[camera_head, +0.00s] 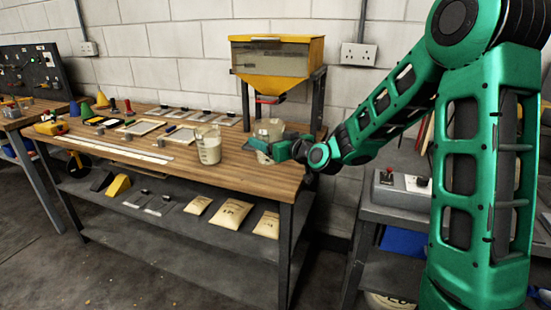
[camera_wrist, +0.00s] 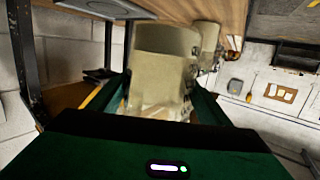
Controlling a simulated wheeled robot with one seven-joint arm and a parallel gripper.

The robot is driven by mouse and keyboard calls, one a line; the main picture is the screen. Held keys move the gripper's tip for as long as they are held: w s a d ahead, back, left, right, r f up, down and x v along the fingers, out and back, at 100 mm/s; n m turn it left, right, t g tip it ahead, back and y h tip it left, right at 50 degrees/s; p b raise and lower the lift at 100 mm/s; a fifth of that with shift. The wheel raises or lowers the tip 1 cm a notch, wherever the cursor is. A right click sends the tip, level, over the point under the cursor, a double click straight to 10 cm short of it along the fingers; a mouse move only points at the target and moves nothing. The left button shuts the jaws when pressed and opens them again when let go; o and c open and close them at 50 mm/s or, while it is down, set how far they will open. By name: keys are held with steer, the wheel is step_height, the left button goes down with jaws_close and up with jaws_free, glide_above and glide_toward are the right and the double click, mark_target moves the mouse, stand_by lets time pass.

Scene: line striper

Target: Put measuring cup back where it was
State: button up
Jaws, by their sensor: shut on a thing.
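One clear measuring cup (camera_head: 268,131) with pale contents is between the fingers of my gripper (camera_head: 266,148), at the right end of the wooden bench, in front of the yellow hopper. In the wrist view this cup (camera_wrist: 162,65) fills the space between the green fingers of my gripper (camera_wrist: 160,98), which are shut on it. I cannot tell whether its base touches the bench. A second, similar cup (camera_head: 208,146) stands upright on the bench to the left, near the front edge. It shows partly hidden behind the held cup in the wrist view (camera_wrist: 209,38).
The yellow hopper (camera_head: 277,60) stands on dark posts at the bench's back right, with a red part under it. Cones, frames and strips lie on the left of the wooden bench (camera_head: 235,178). Bags (camera_head: 231,212) lie on its lower shelf.

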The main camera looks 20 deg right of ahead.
steer(key=d, duration=0.1)
steer(key=d+f, duration=0.2)
steer(key=d, duration=0.1)
steer(key=shift+w+f, duration=0.25)
steer(key=shift+w, duration=0.15)
steer(key=shift+f, duration=2)
steer(key=o, duration=1.4)
steer(key=shift+s, duration=0.1)
